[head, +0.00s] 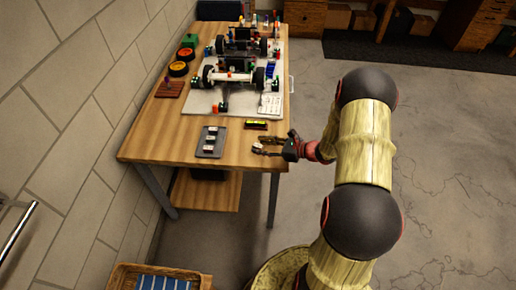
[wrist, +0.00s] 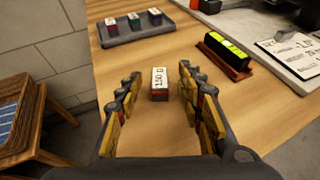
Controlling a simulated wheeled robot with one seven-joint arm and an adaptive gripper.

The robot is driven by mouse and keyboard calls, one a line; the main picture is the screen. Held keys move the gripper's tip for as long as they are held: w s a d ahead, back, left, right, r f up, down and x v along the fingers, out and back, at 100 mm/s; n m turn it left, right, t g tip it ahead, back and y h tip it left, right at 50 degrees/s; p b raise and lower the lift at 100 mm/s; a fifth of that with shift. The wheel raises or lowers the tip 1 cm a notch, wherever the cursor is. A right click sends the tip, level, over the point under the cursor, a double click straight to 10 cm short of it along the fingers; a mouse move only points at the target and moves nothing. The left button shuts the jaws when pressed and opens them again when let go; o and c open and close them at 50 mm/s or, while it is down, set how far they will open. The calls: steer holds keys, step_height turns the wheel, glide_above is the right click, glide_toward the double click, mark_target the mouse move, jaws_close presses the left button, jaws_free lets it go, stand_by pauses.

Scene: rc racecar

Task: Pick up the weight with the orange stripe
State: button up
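A small upright block with a white label (wrist: 160,83) stands on the wooden table, between and slightly beyond the middle of my fingers in the wrist view. A thin reddish-orange edge shows on it, but I cannot clearly make out its stripe. My gripper (wrist: 159,80) is open, with a finger on each side of the block and gaps on both sides. In the head view, my gripper (head: 268,146) is low at the table's right front edge; the block is not clear there. A grey tray (wrist: 136,37) holds three other labelled weights, with red, green and purple sides.
A black and yellow-green device (wrist: 228,50) sits on a reddish base right of the block. A paper sheet (wrist: 293,58) lies beyond it. An RC car chassis (head: 235,76) occupies the table's rear. The wall (head: 75,110) borders the left; bare wood surrounds the block.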

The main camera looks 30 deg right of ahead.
steer(key=shift+c, duration=1.2)
jaws_close()
steer(key=shift+r, duration=0.1)
